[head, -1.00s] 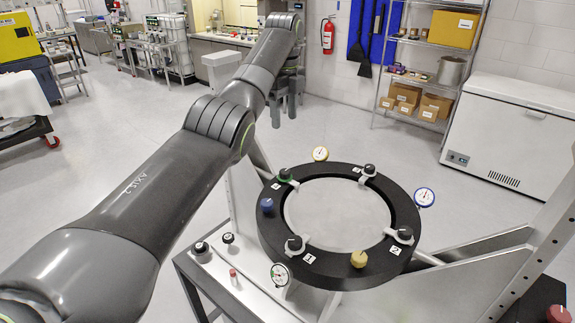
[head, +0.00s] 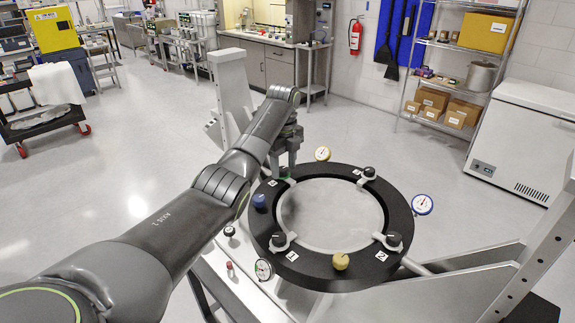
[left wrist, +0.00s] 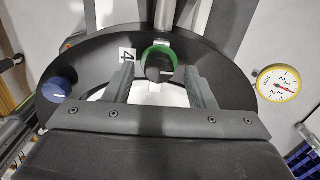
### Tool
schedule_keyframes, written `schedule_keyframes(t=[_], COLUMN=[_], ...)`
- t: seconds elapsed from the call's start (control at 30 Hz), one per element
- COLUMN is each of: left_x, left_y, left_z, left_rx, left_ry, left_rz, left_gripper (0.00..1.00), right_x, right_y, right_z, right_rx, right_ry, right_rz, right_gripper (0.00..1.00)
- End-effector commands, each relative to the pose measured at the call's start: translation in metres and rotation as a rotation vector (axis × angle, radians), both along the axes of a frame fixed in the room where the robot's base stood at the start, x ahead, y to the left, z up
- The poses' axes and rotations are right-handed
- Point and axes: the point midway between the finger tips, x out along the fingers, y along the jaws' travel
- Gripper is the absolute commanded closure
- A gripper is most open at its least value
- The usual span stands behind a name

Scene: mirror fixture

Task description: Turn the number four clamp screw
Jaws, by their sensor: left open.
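The number four clamp screw (left wrist: 159,66) is a black knob with a white line and a green ring around it, on the black ring fixture (left wrist: 218,70). The number 4 label (left wrist: 127,55) is beside it in the left wrist view. My left gripper (left wrist: 161,76) is open, with one finger on each side of the knob in the picture and gaps to both. In the head view my left gripper (head: 285,160) points down over the far left of the ring (head: 300,275) and partly hides this clamp. My right gripper is not in view.
Clamps one (head: 279,240), two (head: 393,240) and three (head: 369,173) sit around the ring. A blue knob (head: 259,201), a yellow knob (head: 340,261) and dial gauges (head: 422,204) stand at its rim. A slanted metal frame (head: 530,245) rises at right.

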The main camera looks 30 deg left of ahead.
Motion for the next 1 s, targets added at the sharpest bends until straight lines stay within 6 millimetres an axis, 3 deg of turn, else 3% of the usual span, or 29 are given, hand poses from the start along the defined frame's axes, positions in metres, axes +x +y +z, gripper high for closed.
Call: schedule_keyframes(t=[0.27,0.6,1.0], left_x=[-0.0002,-0.0002,-0.0001], left_y=[0.0009,0.0004,-0.0004], left_z=[-0.0014,-0.0011,-0.0012], left_rx=[0.0,0.0,-0.002], left_ry=[0.0,0.0,0.0], left_rz=[0.0,0.0,0.077], left_gripper=[0.5,0.94,0.94], right_x=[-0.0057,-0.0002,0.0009], right_y=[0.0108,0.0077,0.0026], right_z=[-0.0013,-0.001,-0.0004], right_rx=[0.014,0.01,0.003], right_ry=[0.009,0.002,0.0], right_rz=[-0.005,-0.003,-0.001], right_gripper=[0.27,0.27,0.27])
